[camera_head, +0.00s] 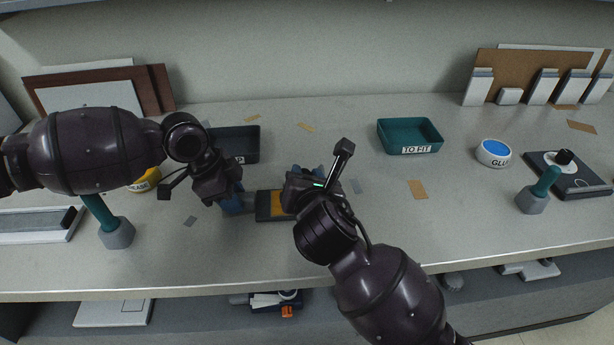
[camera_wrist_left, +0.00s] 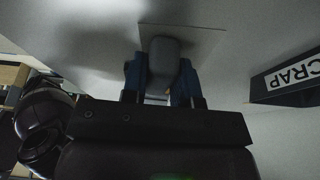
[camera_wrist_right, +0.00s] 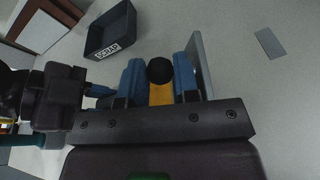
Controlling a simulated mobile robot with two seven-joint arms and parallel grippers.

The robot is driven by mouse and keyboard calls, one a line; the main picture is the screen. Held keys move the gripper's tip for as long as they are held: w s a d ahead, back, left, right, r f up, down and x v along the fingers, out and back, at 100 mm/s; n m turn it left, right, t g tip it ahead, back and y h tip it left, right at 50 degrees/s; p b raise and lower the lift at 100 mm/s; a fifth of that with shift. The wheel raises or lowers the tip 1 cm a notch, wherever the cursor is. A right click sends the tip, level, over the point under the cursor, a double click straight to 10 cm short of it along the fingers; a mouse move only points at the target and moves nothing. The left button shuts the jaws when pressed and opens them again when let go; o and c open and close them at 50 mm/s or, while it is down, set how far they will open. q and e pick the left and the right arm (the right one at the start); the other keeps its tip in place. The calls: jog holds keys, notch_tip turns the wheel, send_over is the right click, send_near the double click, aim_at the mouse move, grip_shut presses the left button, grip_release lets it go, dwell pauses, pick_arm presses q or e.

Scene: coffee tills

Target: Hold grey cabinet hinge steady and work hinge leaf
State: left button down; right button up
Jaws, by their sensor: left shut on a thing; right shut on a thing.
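My left gripper (camera_head: 233,205) is low over the counter, left of a dark block with an orange patch (camera_head: 268,206). In the left wrist view its blue fingers (camera_wrist_left: 164,88) are shut on a grey rounded part (camera_wrist_left: 164,62), which looks like the hinge body. A thin grey plate (camera_wrist_right: 201,62) stands beside the right finger. I cannot tell which part is the hinge leaf.
A dark SCRAP tray (camera_head: 236,142) lies behind my left gripper. A teal TO FIT tray (camera_head: 409,134) and a GLUE pot (camera_head: 493,152) are further right. Teal-handled tools (camera_head: 101,215) (camera_head: 540,188) stand at both sides. The front right counter is clear.

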jog(key=shift+a, duration=1.05)
jog(key=shift+a+f, duration=0.2)
jog(key=shift+a, duration=0.25)
jog(key=o, duration=0.8)
jog(key=shift+d, duration=0.1)
jog(key=shift+s, duration=0.1)
